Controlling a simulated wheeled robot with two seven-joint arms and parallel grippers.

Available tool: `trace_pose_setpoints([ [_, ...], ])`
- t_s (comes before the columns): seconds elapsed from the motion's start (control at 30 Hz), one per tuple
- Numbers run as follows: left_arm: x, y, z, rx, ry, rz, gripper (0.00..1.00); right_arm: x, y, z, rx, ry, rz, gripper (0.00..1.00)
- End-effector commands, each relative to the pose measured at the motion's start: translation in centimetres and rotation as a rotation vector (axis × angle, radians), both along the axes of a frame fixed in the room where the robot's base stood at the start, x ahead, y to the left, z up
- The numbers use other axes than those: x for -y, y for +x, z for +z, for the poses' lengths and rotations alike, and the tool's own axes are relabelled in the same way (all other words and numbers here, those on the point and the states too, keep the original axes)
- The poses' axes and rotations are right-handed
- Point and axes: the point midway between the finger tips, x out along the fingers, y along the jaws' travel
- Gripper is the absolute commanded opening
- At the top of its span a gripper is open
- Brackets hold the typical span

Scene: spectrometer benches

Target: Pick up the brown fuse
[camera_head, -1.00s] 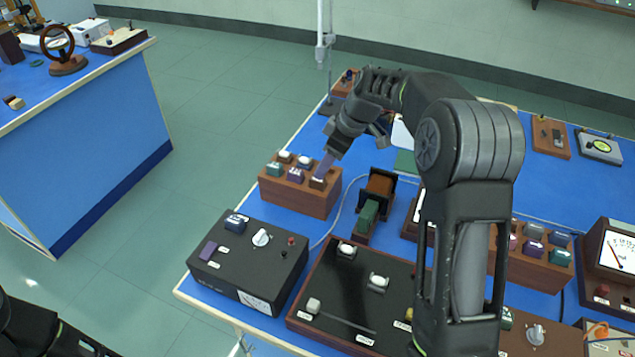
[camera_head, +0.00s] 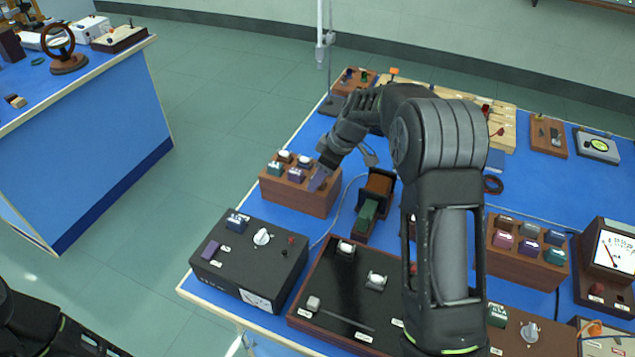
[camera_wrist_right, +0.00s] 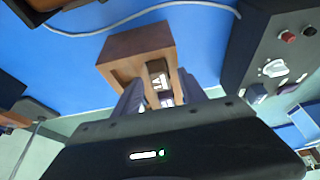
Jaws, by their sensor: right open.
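The brown fuse (camera_wrist_right: 157,72) sits in a wooden block (camera_wrist_right: 137,48), its pale label facing my right wrist camera. In the head view the same block (camera_head: 298,200) stands at the left end of the bench, and my right gripper mostly hides the brown fuse. My right gripper (camera_head: 317,184) reaches down to the block's right end. In the wrist view its two fingers (camera_wrist_right: 160,90) are apart, one on either side of the brown fuse; I cannot tell whether they touch it.
A purple fuse (camera_head: 296,176) and a teal fuse (camera_head: 275,169) stand close by in the same block. A green-and-brown holder (camera_head: 367,214) is just right of it. A black meter box (camera_head: 249,262) and a black-topped board (camera_head: 340,288) lie in front.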

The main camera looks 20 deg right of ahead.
Motion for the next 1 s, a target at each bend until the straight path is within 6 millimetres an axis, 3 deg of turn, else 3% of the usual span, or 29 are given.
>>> trace_pose_setpoints([
  [0.33,0.01,0.01,0.0,0.0,0.0,0.0,0.45,-0.01,-0.01,0.03,0.0,0.0,0.0,0.49],
  [0.9,0.0,0.01,0.01,0.0,0.0,0.0,0.45,-0.01,-0.01,0.03,-0.001,0.001,0.0,0.03],
  [1.0,0.0,0.02,0.01,0.0,0.0,0.0,0.45,-0.01,0.0,0.04,0.0,0.0,0.0,0.0],
])
